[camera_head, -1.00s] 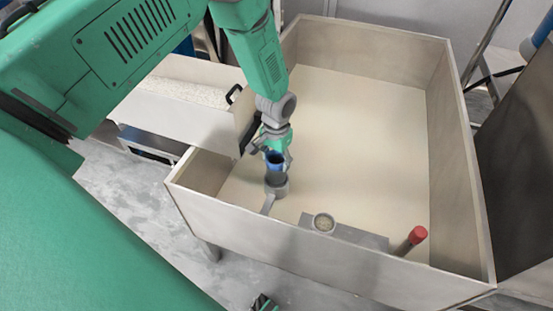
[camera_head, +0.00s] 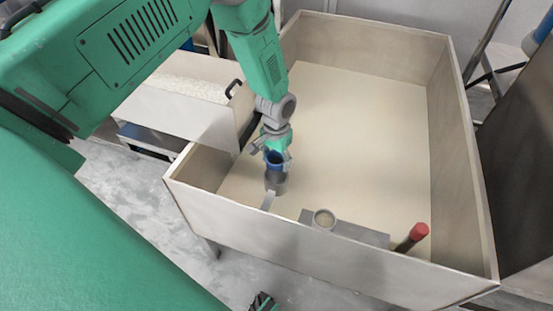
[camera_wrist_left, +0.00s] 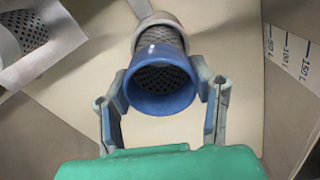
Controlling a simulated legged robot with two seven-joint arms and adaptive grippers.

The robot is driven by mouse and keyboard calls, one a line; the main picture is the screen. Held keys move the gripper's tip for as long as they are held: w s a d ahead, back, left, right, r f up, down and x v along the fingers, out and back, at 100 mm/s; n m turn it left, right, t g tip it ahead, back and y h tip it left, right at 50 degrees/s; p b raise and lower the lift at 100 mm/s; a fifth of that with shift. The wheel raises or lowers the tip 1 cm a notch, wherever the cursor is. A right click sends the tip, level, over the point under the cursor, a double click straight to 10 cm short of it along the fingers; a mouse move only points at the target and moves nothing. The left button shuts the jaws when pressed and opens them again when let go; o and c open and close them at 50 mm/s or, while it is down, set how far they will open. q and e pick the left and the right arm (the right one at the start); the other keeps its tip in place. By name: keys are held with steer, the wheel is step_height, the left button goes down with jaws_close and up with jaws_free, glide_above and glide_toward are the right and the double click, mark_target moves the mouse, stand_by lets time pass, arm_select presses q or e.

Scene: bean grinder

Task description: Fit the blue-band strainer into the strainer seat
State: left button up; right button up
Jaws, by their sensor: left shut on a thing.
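The blue-band strainer (camera_head: 274,158) is a dark mesh cylinder with a wide blue rim. My left gripper (camera_head: 275,153) is shut on it at the blue band. In the left wrist view the blue band (camera_wrist_left: 160,82) sits between the two fingers of the left gripper (camera_wrist_left: 163,92), with the mesh pointing away. A pale grey ring (camera_head: 277,184), apparently the strainer seat, is right under the strainer. In the wrist view the ring (camera_wrist_left: 161,18) lies around the mesh's far end. Some mesh shows between ring and band; the depth inside is hidden.
The open bin (camera_head: 370,130) has high walls around the work. A grey plate with a round cup (camera_head: 324,219) and a red-topped rod (camera_head: 418,231) are at its near side. A trough of pale grains (camera_head: 190,90) is at left. A perforated piece (camera_wrist_left: 30,28) shows upper left in the wrist view.

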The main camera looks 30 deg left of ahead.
mark_target(276, 171)
arm_select(q)
steer(key=shift+f+b, duration=1.5)
steer(key=shift+f, duration=1.05)
steer(key=o, duration=1.3)
steer(key=shift+r, duration=5.95)
